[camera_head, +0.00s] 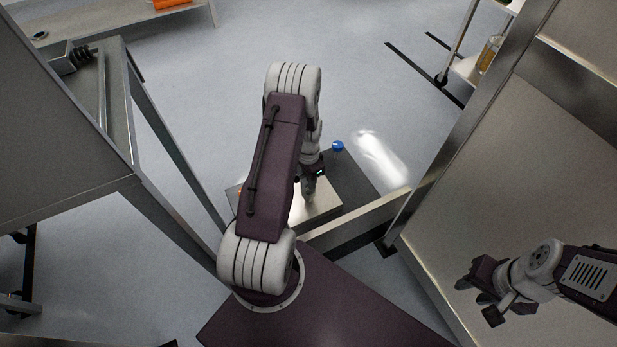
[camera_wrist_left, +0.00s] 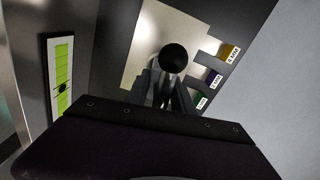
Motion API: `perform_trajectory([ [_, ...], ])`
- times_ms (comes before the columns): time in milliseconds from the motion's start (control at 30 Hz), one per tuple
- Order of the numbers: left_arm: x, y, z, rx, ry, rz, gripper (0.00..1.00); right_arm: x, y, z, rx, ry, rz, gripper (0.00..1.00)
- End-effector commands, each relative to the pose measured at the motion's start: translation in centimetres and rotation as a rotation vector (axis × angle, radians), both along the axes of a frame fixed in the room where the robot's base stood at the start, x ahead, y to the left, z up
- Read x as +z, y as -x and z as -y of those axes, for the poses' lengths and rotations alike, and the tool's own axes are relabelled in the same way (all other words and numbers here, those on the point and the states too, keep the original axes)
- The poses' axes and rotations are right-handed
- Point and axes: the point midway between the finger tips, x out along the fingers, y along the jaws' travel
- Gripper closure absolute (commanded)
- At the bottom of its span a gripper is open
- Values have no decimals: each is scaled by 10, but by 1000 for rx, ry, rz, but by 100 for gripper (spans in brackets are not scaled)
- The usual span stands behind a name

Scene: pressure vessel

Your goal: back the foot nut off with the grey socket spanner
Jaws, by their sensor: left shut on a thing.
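My left gripper (camera_head: 309,196) is over a pale metal plate (camera_head: 325,210) on a dark base. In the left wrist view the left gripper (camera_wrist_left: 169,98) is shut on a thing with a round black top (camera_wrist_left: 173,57). Its lower part is between the fingers and mostly hidden, so I cannot tell whether it is the grey socket spanner. The foot nut cannot be made out. My right gripper (camera_head: 474,291) appears open and empty at the right, in front of a metal panel.
Yellow (camera_wrist_left: 229,52), purple (camera_wrist_left: 214,77) and green (camera_wrist_left: 201,100) size tags line the plate's right side. A green-yellow gauge strip (camera_wrist_left: 62,76) is at the left. A blue round object (camera_head: 338,146) is beyond the plate. Steel frames stand on both sides.

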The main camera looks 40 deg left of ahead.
Motion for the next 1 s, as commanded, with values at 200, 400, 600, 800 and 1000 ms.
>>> perform_trajectory([
  [200,-20,-1,0,0,0,2,100,-12,0,0,0,0,0,64],
  [400,-31,-1,0,0,-1,1,100,-18,0,0,0,0,0,64],
  [600,-35,-1,0,0,-1,1,100,-20,0,0,0,0,0,64],
  [800,-35,-1,0,0,-1,1,100,-20,0,0,0,0,0,64],
  [1000,-35,-1,0,5,-1,1,100,-19,0,0,0,0,0,64],
])
